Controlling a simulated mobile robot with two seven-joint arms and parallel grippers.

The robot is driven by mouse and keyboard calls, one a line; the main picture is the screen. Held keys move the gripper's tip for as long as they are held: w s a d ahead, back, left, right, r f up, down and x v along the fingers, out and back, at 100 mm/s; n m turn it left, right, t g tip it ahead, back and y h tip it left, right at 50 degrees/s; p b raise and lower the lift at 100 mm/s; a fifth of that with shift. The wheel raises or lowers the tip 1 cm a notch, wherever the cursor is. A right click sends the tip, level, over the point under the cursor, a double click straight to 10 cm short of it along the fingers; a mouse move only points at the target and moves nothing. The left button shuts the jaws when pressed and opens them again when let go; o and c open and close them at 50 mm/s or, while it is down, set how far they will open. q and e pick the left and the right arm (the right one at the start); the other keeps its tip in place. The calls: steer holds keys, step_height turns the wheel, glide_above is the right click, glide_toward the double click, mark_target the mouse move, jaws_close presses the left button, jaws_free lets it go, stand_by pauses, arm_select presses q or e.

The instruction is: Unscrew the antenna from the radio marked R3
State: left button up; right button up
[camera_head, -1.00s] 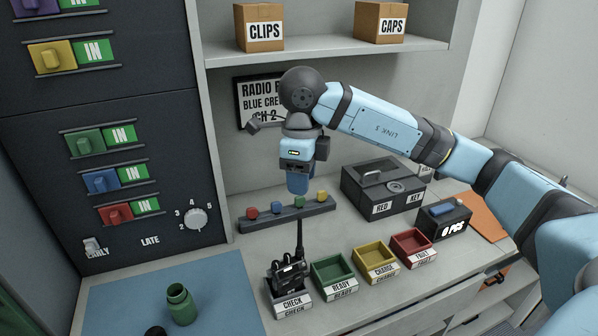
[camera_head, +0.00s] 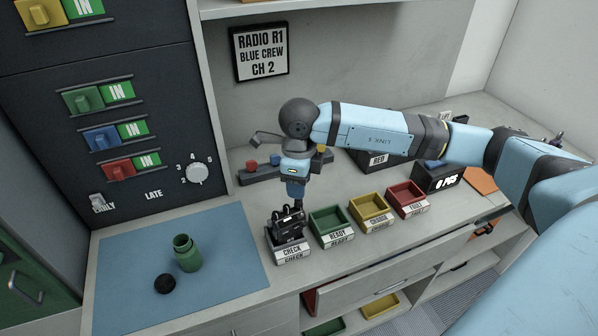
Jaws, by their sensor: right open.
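A black radio (camera_head: 289,222) stands in the small tray labelled CHECK (camera_head: 291,251). Its marking is too small to read, so I cannot tell whether it is R3. Its dark antenna (camera_head: 299,204) points up, with its upper part hidden at my gripper. My right gripper (camera_head: 297,196) points down at the antenna from directly above. It is open, and I cannot tell whether the fingers touch the antenna. My left gripper is not in view.
Green (camera_head: 329,227), yellow (camera_head: 371,212) and red (camera_head: 407,197) trays stand right of the CHECK tray. A rack with coloured knobs (camera_head: 262,172) is close behind the gripper.

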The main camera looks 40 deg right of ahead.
jaws_close()
steer(key=shift+f+n+b, duration=0.2)
steer(key=shift+n+b, duration=0.3)
steer(key=shift+b, duration=0.15)
steer(key=n+b, duration=0.2)
steer(key=shift+n, duration=0.4)
steer(key=shift+r+n+b, duration=0.15)
steer(key=shift+n+b, duration=0.25)
